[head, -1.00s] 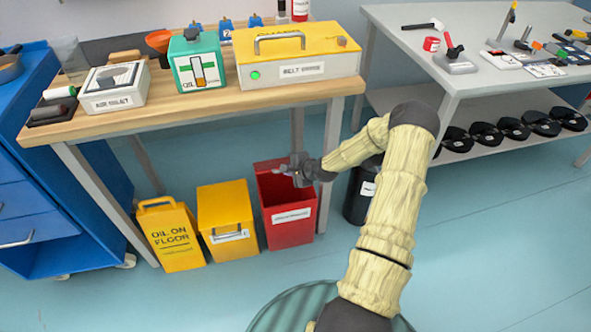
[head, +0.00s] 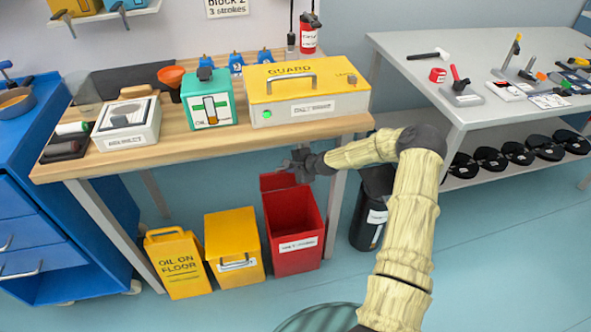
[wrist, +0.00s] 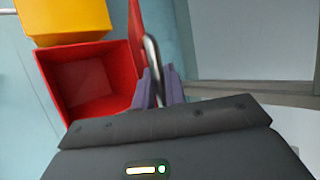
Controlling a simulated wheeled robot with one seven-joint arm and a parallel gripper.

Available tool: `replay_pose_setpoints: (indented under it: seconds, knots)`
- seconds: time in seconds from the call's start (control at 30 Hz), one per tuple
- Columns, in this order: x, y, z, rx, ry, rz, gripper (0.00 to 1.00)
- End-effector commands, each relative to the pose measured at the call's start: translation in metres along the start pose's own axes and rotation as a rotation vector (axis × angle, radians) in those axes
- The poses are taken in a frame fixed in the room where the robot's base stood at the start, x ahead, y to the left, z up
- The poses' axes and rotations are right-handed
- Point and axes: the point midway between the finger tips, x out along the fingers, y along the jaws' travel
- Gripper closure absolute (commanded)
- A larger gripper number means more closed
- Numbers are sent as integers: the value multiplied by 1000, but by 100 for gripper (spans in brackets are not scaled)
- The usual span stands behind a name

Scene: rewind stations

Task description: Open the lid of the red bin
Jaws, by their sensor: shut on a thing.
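The red bin (head: 296,254) stands on the floor under the wooden bench's right end. Its lid (head: 279,182) is raised, standing up at the back edge, and the bin's inside shows. In the wrist view the open red bin (wrist: 85,85) lies left of my fingers, with the lid (wrist: 137,35) seen nearly edge-on. My gripper (head: 298,166) is at the raised lid, just below the bench's front edge. In the wrist view my gripper (wrist: 160,86) has its purple fingers shut on the lid's metal handle (wrist: 151,58).
A yellow bin (head: 233,245) and a yellow "oil on floor" sign (head: 177,265) stand left of the red bin. A dark canister (head: 369,222) stands to its right, near the bench leg. The wooden bench (head: 240,140) overhangs close above my gripper. Open floor lies in front.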

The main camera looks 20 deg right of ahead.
Motion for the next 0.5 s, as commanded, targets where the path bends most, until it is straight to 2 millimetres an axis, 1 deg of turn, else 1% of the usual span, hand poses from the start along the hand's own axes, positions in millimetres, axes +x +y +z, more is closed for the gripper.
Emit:
replay_pose_setpoints:
  seconds: [0.33,0.37,0.4,0.43,0.47,0.5]
  knots:
    - [1,-1,1,-2,0,-1,100]
    - [1,-1,0,-2,0,-1,84]
    - [1,-1,0,-2,0,-1,76]
    - [1,-1,0,-2,0,-1,70]
    - [1,-1,0,-1,0,-1,66]
    - [0,-1,0,-1,0,-1,66]
